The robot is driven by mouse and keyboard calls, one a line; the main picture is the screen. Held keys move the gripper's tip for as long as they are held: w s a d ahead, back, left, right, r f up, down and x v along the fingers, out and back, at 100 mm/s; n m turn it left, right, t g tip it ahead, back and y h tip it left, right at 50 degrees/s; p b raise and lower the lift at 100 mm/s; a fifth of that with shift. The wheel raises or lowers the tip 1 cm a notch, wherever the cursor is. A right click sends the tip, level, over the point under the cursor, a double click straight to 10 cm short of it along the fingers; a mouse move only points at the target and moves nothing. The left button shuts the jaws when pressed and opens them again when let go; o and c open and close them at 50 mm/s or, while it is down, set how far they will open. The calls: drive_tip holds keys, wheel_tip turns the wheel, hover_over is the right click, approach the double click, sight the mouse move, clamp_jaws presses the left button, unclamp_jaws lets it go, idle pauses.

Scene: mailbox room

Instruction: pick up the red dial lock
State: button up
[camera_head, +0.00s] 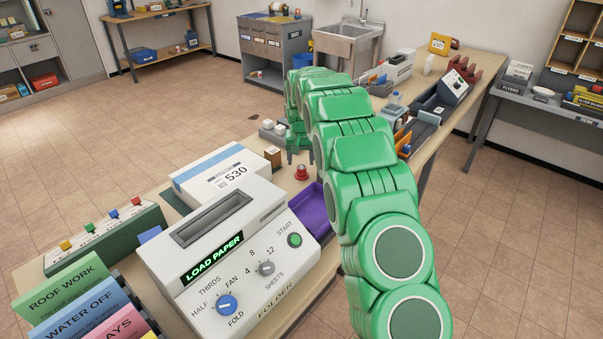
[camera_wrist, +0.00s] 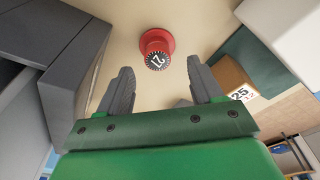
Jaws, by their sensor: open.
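The red dial lock (camera_head: 301,173) stands on the wooden table behind the white folder machine, left of my arm. In the wrist view the red dial lock (camera_wrist: 156,48) shows from above, with a black and white numbered dial on a round red body. My gripper (camera_wrist: 160,88) is open and empty, its two grey fingers apart. The lock lies beyond the fingertips, near the middle between them, and is not held. In the head view my gripper (camera_head: 298,152) is seen at the end of the green arm, close to the lock, with its fingers partly hidden.
The folder machine (camera_head: 235,250), a white parcel (camera_head: 215,175) and a purple tray (camera_head: 312,208) are close by. Bare table surrounds the lock.

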sight(301, 167)
drive_tip(key=shift+w+d+f, duration=0.1)
drive_tip(key=shift+w+f, duration=0.05)
drive_tip(key=shift+f, duration=1.05)
drive_tip(key=shift+w+d+f, duration=0.1)
drive_tip(key=shift+f, duration=1.05)
drive_tip(key=c, duration=1.1)
drive_tip(key=shift+c, duration=0.4)
drive_tip(key=shift+r, duration=0.15)
